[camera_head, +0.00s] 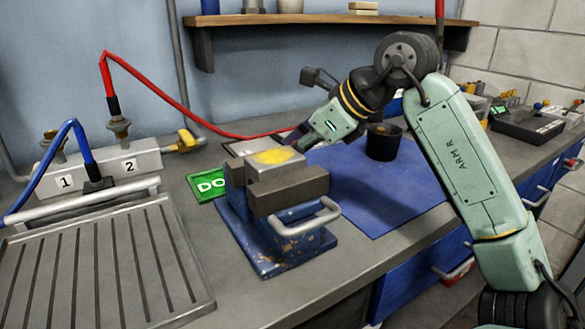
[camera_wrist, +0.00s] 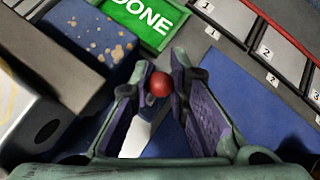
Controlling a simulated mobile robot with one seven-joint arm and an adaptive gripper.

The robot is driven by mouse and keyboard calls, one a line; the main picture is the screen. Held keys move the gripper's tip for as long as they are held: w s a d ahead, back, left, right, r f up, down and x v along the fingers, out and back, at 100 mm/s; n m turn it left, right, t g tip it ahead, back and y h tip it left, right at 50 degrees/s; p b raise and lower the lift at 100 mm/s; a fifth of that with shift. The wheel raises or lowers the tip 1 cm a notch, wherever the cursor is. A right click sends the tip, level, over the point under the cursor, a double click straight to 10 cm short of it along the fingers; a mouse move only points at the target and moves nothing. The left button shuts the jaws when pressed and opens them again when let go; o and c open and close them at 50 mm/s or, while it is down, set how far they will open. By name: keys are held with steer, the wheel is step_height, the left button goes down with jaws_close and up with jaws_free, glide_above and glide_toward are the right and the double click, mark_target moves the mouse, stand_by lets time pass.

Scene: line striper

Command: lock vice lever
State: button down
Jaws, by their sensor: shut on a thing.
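The blue vice (camera_head: 282,240) stands on the bench, its grey jaws around a metal block (camera_head: 290,170) with a yellow patch on top. A pale bar handle (camera_head: 310,217) is on its front. The vice's worn blue body also shows at upper left in the wrist view (camera_wrist: 75,60). My gripper (camera_head: 300,141) is behind the vice in the head view. In the wrist view my gripper (camera_wrist: 162,75) has its purple-padded fingers shut on a red ball knob (camera_wrist: 160,84), which I take as the lever's end. Its link to the vice is hidden.
A green DONE sign (camera_head: 208,184) lies left of the vice. A blue mat (camera_head: 375,195) with a dark cup (camera_head: 383,142) is at right. A slatted grey tray (camera_head: 100,260) and numbered valve block (camera_head: 100,172) with red and blue hoses stand at left. A shelf (camera_head: 330,30) hangs behind.

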steer(key=t+y+b, duration=0.1)
steer(key=b, duration=0.1)
steer(key=s+d+t+y+b, duration=0.1)
steer(key=b, duration=0.2)
steer(key=s+f+t+b, duration=0.1)
steer(key=b, duration=0.1)
steer(key=shift+d+f+n+y+b, duration=0.1)
steer(key=shift+d+n+y+b, duration=0.2)
steer(key=shift+n+y+b, duration=0.1)
steer(key=s+t+y+b, duration=0.1)
steer(key=b, duration=0.2)
steer(key=shift+d+n+t+y+b, duration=0.3)
steer(key=shift+d+b, duration=0.1)
steer(key=c, duration=1.8)
jaws_free()
steer(key=shift+s, duration=0.1)
steer(key=v, duration=1.2)
